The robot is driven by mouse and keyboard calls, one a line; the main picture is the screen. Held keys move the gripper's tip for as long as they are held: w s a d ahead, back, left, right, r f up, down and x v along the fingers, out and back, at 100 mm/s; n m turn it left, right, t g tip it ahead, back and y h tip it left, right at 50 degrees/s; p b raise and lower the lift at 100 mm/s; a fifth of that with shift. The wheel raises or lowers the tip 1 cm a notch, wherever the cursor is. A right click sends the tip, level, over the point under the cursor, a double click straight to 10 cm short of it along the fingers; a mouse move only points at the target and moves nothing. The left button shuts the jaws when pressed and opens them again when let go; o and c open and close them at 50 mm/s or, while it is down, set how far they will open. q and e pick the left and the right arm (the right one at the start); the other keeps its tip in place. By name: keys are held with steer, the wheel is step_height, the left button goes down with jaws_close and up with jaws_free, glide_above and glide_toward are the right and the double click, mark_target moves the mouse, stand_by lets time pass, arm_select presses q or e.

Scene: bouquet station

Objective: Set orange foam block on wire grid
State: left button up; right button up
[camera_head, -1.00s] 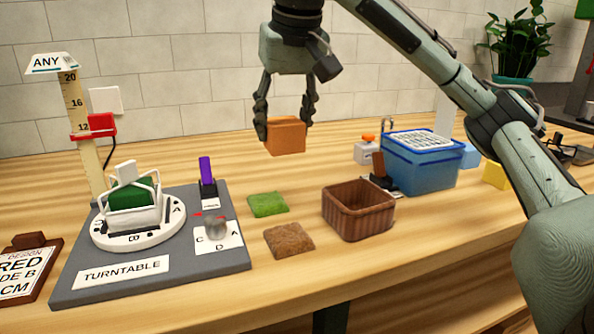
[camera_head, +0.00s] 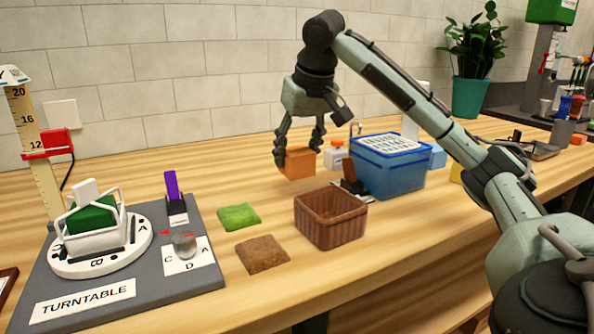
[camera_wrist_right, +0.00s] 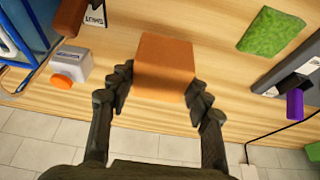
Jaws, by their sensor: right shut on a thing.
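The orange foam block (camera_head: 299,163) is held between the fingers of my right gripper (camera_head: 299,152), which is shut on it. In the right wrist view the block (camera_wrist_right: 165,62) sits between the two dark fingers (camera_wrist_right: 161,92), its near face plain orange. In the head view the block shows left of the blue tub and behind the brown basket; its exact height over the table is hard to tell. The white wire grid (camera_head: 390,142) lies across the top of the blue tub (camera_head: 385,178). My left gripper is not in view.
A brown ribbed basket (camera_head: 331,222) stands in front of the blue tub. A small white box with an orange knob (camera_head: 336,156) and a dark brown upright block stand by the tub. Green (camera_head: 239,217) and brown (camera_head: 262,254) pads lie left, beside the turntable board (camera_head: 150,290).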

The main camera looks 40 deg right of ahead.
mark_target(297, 171)
steer(key=shift+d+f, duration=0.1)
steer(key=shift+f, duration=0.35)
step_height(297, 171, down, 3)
steer(key=shift+f, duration=0.2)
steer(key=o, duration=0.7)
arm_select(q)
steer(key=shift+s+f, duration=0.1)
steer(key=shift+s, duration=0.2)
arm_select(e)
steer(key=shift+o, duration=0.2)
